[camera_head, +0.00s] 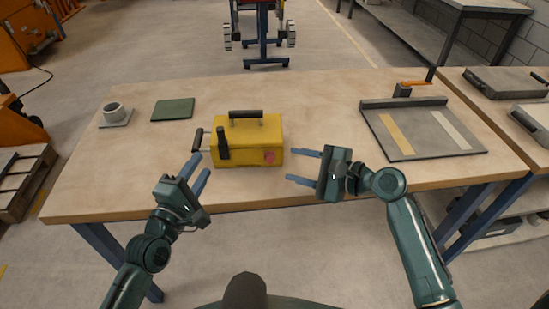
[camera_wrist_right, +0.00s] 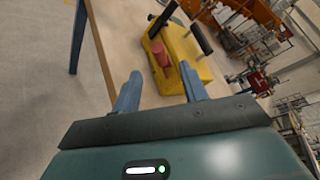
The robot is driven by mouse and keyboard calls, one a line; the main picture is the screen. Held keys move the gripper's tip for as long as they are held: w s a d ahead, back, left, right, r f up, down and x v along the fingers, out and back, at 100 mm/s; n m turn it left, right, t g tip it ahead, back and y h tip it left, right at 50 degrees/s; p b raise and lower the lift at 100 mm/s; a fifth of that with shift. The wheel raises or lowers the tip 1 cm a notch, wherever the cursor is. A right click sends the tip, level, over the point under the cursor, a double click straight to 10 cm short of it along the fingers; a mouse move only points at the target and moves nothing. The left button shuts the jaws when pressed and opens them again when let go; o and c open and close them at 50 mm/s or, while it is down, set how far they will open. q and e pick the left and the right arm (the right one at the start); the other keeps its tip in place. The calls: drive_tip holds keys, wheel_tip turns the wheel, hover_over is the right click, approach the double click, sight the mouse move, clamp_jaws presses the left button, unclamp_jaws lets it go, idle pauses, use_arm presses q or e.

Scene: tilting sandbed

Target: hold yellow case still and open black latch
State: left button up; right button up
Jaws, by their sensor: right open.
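The yellow case (camera_head: 247,145) stands upright on the wooden table, with a black handle on top and a dark handle on its left side. A black upright piece (camera_head: 222,144), which looks like the latch, is on its front left. A red part (camera_head: 269,157) is low on its front right. My left gripper (camera_head: 197,170) is open and empty, in front and left of the case, apart from it. My right gripper (camera_head: 291,165) is open and empty, just right of the case. In the right wrist view, the case (camera_wrist_right: 180,62) lies beyond the open fingers (camera_wrist_right: 160,90).
A grey board (camera_head: 424,130) with two strips and a raised back edge lies to the right. Tabletop behind the case is clear.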

drive_tip(key=x, duration=0.9)
drive_tip(key=shift+w+a+f, duration=0.2)
drive_tip(key=shift+a, duration=0.1)
drive_tip(key=shift+c, duration=0.5)
clamp_jaws()
